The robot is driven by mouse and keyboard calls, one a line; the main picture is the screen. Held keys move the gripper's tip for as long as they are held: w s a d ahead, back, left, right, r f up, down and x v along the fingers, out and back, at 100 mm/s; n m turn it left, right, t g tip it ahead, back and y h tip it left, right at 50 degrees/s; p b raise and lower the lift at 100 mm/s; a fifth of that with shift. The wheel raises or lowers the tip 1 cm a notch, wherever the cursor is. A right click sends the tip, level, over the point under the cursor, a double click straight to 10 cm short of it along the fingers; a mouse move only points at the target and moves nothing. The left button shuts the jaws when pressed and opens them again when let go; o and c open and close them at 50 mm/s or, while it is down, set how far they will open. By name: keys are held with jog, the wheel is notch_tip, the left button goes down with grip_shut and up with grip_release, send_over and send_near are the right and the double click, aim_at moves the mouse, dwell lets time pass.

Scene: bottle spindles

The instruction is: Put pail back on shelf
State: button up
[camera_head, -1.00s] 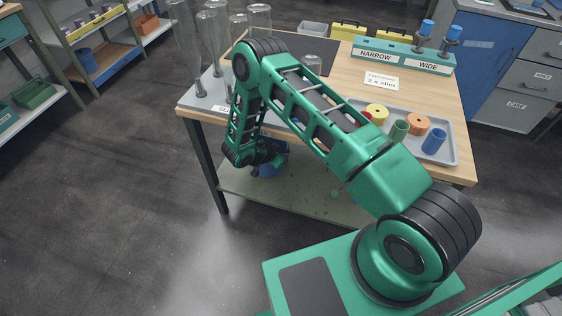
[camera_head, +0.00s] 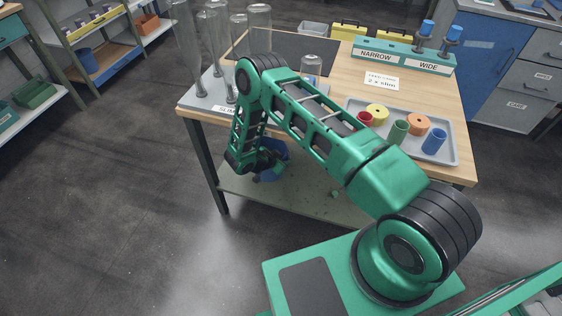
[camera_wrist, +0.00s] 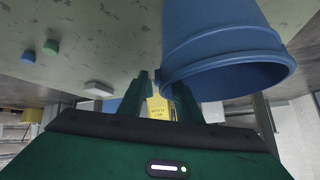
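The blue pail (camera_wrist: 222,35) fills the upper right of the wrist view, its rim edge toward the bottom of that picture. In the head view the pail (camera_head: 273,153) shows under the left part of the workbench, by the lower shelf (camera_head: 305,200), partly hidden by my arm. My gripper (camera_wrist: 164,88) has its two fingers apart, with a gap visible between them. The right finger is close against the pail's rim; I cannot tell whether it touches. In the head view my gripper (camera_head: 266,168) is right at the pail.
The workbench (camera_head: 400,92) carries a grey tray (camera_head: 452,150) of coloured cups and tall clear bottles (camera_head: 218,30) at left. A bench leg (camera_head: 207,165) stands left of my gripper. Small blue (camera_wrist: 28,57) and green (camera_wrist: 51,46) pieces lie on the lower shelf.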

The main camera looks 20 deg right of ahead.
jog(key=v, duration=1.2)
dwell(0.4)
